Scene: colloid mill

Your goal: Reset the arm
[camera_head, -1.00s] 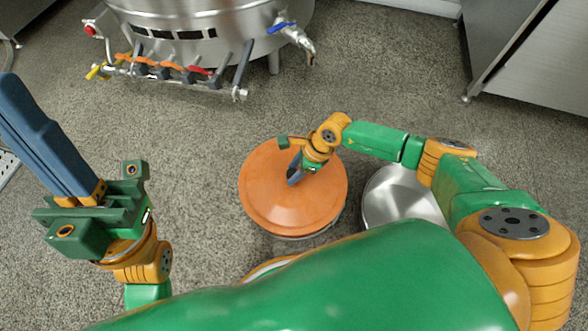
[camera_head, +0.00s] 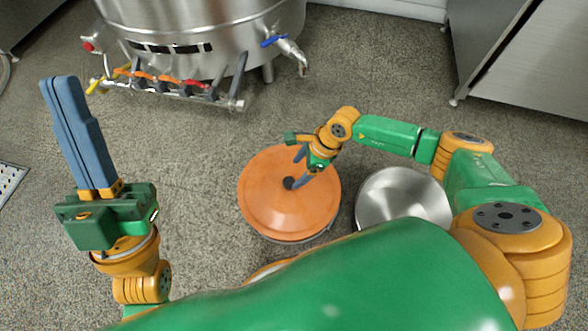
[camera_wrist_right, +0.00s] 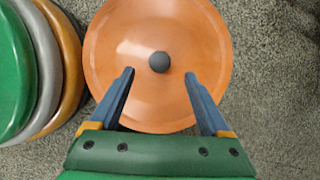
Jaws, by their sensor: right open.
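My right gripper (camera_head: 299,169) is open above a round orange lid (camera_head: 265,205) with a dark knob (camera_head: 289,183). In the right wrist view the two blue fingers of the right gripper (camera_wrist_right: 159,75) are spread wide, with the knob (camera_wrist_right: 159,62) showing between their tips and nothing held. The lid (camera_wrist_right: 160,105) lies flat there. My left gripper (camera_head: 63,78) is at the left of the head view, its long blue fingers side by side and pointing up the picture. It is shut and I see nothing in it.
A shiny steel bowl (camera_head: 400,195) stands on the floor right of the lid, partly behind my body. A large steel vessel (camera_head: 200,30) with several valves stands at the back. A steel cabinet (camera_head: 530,65) is at the upper right. The speckled floor between them is clear.

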